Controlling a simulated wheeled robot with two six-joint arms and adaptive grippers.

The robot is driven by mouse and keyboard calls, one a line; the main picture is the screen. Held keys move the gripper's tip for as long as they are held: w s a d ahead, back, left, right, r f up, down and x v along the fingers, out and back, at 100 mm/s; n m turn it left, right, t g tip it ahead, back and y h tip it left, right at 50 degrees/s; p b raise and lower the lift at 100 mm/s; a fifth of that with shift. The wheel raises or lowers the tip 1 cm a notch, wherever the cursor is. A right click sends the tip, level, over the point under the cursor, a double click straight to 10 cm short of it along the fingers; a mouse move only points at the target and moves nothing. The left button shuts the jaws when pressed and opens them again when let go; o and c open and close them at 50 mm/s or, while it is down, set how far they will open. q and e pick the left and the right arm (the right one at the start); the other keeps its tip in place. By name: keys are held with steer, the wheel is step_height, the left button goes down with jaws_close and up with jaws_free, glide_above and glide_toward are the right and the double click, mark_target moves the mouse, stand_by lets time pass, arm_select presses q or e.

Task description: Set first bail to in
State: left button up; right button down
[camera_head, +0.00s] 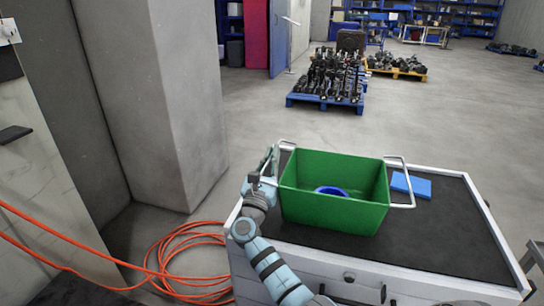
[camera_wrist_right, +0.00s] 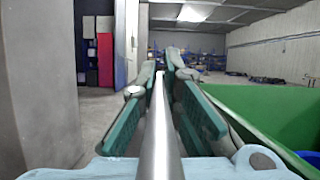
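A green crate (camera_head: 330,217) stands on the dark cart top. One wire bail (camera_head: 285,144) shows at the crate's far left corner; the rest of it is hidden by my right arm. A second bail (camera_head: 408,182) sticks outward on the crate's right side. My right gripper (camera_head: 271,157) is at the crate's left side, pointing away from me. In the right wrist view a metal rod (camera_wrist_right: 161,125), apparently the left bail, runs lengthwise between the gripper's fingers (camera_wrist_right: 164,75). The fingers stand apart, with gaps beside the rod. My left gripper is out of view.
A blue ring (camera_head: 331,191) lies inside the crate. A flat blue block (camera_head: 411,185) lies to the crate's right on the cart (camera_head: 450,238). A concrete pillar (camera_head: 165,100) stands at left, with an orange hose (camera_head: 190,262) on the floor.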

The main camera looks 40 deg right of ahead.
steer(key=shift+m, duration=0.3)
steer(key=shift+s+r+m+g+h+b, duration=0.1)
steer(key=shift+r+m+g+h+b, duration=0.15)
steer(key=shift+m+g+b, duration=0.45)
steer(key=shift+r+m+g+h+b, duration=0.15)
steer(key=shift+m+h+b, duration=0.2)
steer(key=shift+m, duration=0.65)
steer(key=s+d+r+m+g+y, duration=0.15)
steer(key=m+g, duration=0.25)
steer(key=m, duration=0.6)
steer(key=s+d+r+m+g+y, duration=0.1)
steer(key=s+d+r+m+g, duration=0.15)
steer(key=m, duration=0.65)
steer(key=s+d+f+m+t+y+p, duration=0.1)
steer(key=s+f+m+y+p, duration=0.3)
steer(key=m, duration=0.7)
steer(key=shift+d+f+m+t+y+p, duration=0.3)
steer(key=shift+f+m+t+y+p, duration=0.1)
steer(key=shift+f+t+y, duration=0.25)
